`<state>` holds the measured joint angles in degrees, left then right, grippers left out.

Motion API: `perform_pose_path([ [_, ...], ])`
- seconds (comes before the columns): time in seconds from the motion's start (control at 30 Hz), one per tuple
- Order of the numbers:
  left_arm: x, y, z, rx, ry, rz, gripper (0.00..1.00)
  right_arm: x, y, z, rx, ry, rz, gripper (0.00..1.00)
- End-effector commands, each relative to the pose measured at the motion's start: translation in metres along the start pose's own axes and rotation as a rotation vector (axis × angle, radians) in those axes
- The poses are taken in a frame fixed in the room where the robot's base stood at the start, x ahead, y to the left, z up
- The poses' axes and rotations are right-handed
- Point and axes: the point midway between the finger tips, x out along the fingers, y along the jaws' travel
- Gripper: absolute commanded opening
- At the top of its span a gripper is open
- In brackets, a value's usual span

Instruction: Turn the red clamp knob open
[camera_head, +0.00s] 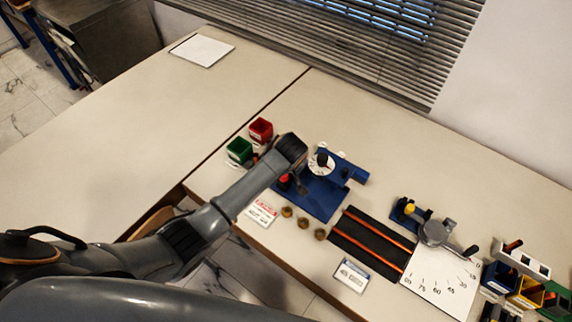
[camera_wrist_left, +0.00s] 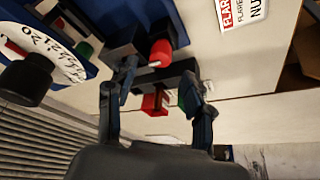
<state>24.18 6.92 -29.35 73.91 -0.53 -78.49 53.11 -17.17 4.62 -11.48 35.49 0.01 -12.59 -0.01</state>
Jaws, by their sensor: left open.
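The red clamp knob (camera_head: 283,183) sits at the left end of the blue rig (camera_head: 322,205), partly hidden by my arm in the head view. In the left wrist view the knob (camera_wrist_left: 161,52) is a red cylinder on a dark block, just beyond and between my fingertips. My left gripper (camera_wrist_left: 160,76) is open and empty, its fingers spread; contact with the knob cannot be told. In the head view the left gripper (camera_head: 299,180) hangs over the rig's left part. My right gripper does not show.
A white dial (camera_head: 321,167) stands on the rig. A red bin (camera_head: 260,130) and green bin (camera_head: 239,150) stand left of it. Brass nuts (camera_head: 303,222) and a label card (camera_head: 262,212) lie in front. A black mat (camera_head: 360,252) is at right. The left table is mostly clear.

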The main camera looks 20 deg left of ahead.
Motion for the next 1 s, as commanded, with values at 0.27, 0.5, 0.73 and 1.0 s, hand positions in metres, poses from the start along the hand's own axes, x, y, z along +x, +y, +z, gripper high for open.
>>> perform_pose_path([
  [0.27,-0.055,0.001,-0.001,0.0,0.003,0.003,0.52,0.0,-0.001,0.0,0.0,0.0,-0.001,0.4],
  [0.5,-0.075,0.0,-0.001,-0.001,0.001,0.001,0.52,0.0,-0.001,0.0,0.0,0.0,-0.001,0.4],
  [0.73,-0.076,0.0,0.0,-0.001,0.001,0.0,0.52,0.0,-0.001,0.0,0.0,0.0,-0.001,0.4],
  [1.0,-0.076,0.0,-0.001,-0.001,0.001,0.0,0.52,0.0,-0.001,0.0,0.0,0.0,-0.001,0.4],
])
